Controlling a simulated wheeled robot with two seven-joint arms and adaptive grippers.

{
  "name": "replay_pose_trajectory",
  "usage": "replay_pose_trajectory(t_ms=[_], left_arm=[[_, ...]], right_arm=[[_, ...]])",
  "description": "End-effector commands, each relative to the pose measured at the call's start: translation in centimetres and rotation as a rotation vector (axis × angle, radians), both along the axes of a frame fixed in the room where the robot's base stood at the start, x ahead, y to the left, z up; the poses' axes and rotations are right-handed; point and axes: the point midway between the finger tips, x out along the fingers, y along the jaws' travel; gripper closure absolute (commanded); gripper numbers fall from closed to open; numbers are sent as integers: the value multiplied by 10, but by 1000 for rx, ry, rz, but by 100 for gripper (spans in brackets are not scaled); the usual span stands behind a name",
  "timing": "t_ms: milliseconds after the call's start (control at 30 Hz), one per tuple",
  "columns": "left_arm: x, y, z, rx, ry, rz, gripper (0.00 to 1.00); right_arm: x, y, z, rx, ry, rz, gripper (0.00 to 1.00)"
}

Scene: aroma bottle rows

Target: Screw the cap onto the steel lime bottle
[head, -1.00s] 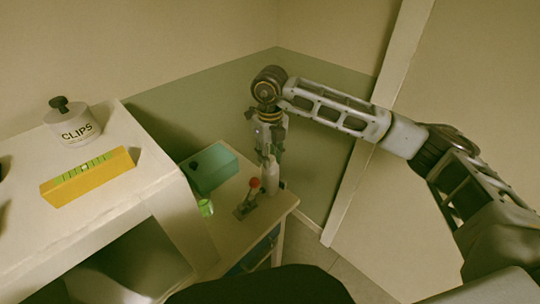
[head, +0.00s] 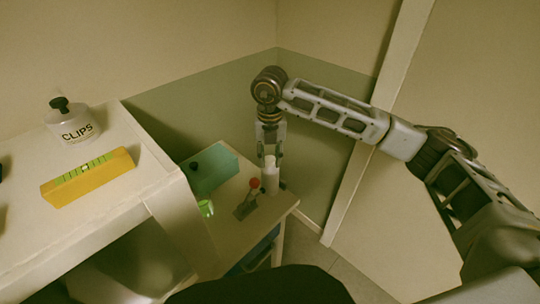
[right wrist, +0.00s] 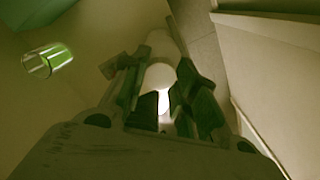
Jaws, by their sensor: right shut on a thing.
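A pale, slim bottle (head: 271,180) stands upright near the right corner of the low table. My right gripper (head: 270,158) points down over it, shut on a white cap-like piece at the bottle's top. In the right wrist view the white cap (right wrist: 158,76) sits between the right gripper's fingers (right wrist: 155,95), with the pale bottle body (right wrist: 160,43) just beyond it. The cap and bottle look in line; I cannot tell whether the thread is engaged. No label shows on the bottle. My left gripper is not in view.
On the low table (head: 228,240) are a teal box (head: 212,168), a green glass (head: 206,208) and a red ball-topped item (head: 254,183) close beside the bottle. A white shelf unit at left holds a CLIPS jar (head: 77,126) and a yellow level (head: 88,178).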

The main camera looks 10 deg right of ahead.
Motion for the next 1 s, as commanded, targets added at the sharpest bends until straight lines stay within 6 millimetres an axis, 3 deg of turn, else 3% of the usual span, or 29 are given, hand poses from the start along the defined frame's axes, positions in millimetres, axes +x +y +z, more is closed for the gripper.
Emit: replay_pose_trajectory(t_ms=[800, 1000], left_arm=[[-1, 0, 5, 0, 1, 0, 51], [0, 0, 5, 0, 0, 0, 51]], right_arm=[[0, 0, 0, 0, 1, -452, 95], [0, 0, 0, 0, 0, -487, 95]])
